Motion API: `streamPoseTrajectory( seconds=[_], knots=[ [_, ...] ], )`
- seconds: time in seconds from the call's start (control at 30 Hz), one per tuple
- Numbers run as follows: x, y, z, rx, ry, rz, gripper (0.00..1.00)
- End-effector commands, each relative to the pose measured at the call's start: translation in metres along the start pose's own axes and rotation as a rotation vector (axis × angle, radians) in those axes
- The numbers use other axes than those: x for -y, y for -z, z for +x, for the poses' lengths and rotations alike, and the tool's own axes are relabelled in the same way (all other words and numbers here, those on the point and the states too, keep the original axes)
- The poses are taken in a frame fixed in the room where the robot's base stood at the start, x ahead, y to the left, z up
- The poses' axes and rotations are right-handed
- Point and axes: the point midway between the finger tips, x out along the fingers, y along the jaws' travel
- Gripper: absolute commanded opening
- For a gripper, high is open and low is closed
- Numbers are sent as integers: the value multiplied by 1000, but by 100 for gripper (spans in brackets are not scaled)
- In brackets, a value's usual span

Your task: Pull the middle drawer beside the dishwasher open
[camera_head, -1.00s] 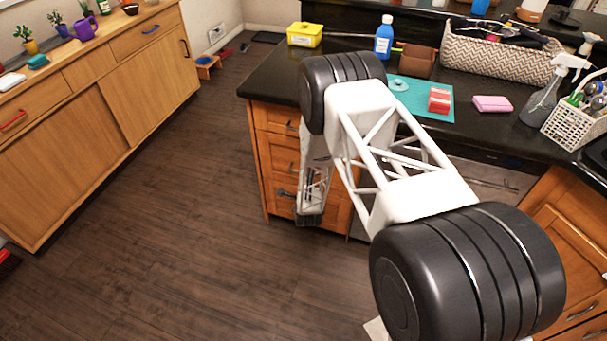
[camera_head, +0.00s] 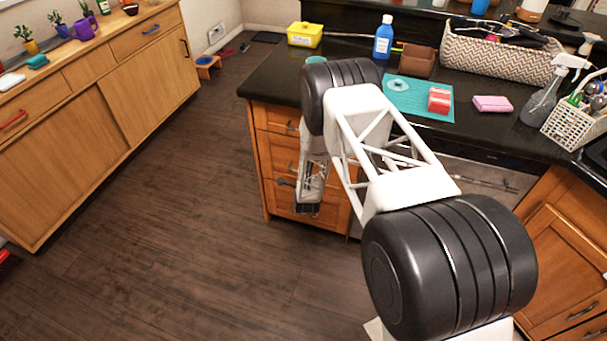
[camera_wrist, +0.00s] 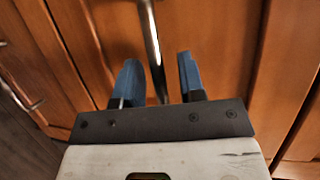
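In the head view, the wooden drawer stack stands at the left end of the dark counter, with the middle drawer (camera_head: 272,152) between two others. All its fronts look shut. The dishwasher (camera_head: 485,175) is to its right, partly behind my arm. My gripper (camera_head: 306,208) points down in front of the lower part of the stack. In the wrist view my gripper (camera_wrist: 160,82) is open, with its two blue fingertips apart. A metal bar handle (camera_wrist: 151,40) runs between them, with gaps visible on both sides. I cannot tell for sure which drawer this handle belongs to.
Another metal handle (camera_wrist: 36,104) shows at the left of the wrist view. The wooden floor (camera_head: 180,230) left of the stack is clear. A wooden sideboard (camera_head: 85,130) stands across it. The counter carries a blue bottle (camera_head: 384,40) and a woven basket (camera_head: 495,55).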

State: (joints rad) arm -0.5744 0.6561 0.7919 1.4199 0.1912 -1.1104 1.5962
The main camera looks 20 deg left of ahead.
Motion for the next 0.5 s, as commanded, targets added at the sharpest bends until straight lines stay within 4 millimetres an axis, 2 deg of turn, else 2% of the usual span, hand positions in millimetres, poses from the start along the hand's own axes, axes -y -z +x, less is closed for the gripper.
streamPoseTrajectory(
  seconds=[0.07,0.1,0.33,0.5],
  knots=[
    [0,0,0,0,0,0,37],
    [0,0,0,0,0,0,34],
    [0,0,0,0,0,0,0],
    [0,0,0,0,0,0,0]
  ],
)
